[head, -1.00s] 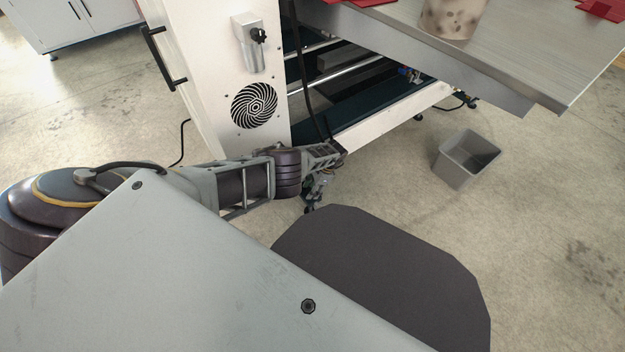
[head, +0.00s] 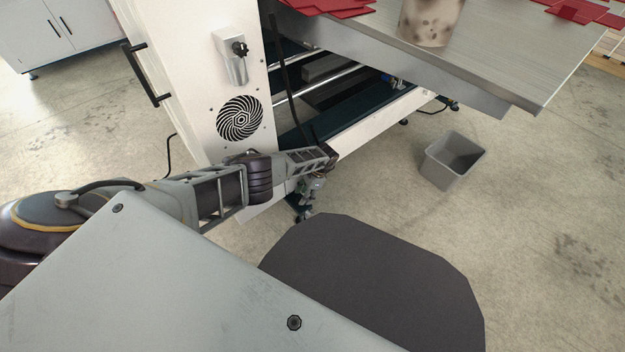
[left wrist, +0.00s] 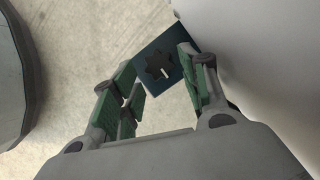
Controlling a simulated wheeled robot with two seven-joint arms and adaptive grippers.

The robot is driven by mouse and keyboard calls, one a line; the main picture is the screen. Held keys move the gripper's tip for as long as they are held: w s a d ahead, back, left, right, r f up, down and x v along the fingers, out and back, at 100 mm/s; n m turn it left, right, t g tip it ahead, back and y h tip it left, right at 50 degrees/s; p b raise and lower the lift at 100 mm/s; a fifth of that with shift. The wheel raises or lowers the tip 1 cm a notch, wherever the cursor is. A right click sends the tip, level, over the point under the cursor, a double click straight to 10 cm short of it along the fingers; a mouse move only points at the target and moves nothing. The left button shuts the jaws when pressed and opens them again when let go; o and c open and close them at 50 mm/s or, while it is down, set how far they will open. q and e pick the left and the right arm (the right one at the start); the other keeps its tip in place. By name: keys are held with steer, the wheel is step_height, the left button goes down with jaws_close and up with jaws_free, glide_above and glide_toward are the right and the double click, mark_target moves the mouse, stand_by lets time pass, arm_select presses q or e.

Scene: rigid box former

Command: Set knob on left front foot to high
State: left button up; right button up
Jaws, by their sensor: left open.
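The knob (left wrist: 160,66) is dark and star-shaped, with a pale slot mark. It sits on a dark blue plate of the foot (left wrist: 150,52) in the left wrist view. My left gripper (left wrist: 157,72) is open, its green-padded fingers on either side of the knob in that picture. I cannot tell how far above the knob the fingers are. In the head view my left gripper (head: 311,188) is low by the machine's near corner, and it hides most of the foot. My right gripper is not in view.
The white machine side (head: 200,90) carries a fan grille (head: 240,118) and a separate black knob (head: 240,48). A metal table (head: 500,65) holds red sheets (head: 330,7) and a spotted container (head: 430,22). A grey bin (head: 453,160) stands on open floor to the right.

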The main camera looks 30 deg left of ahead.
arm_select(q)
steer(key=v, duration=0.9)
steer(key=shift+r, duration=0.35)
steer(key=shift+s+d, duration=0.1)
stand_by(0.6)
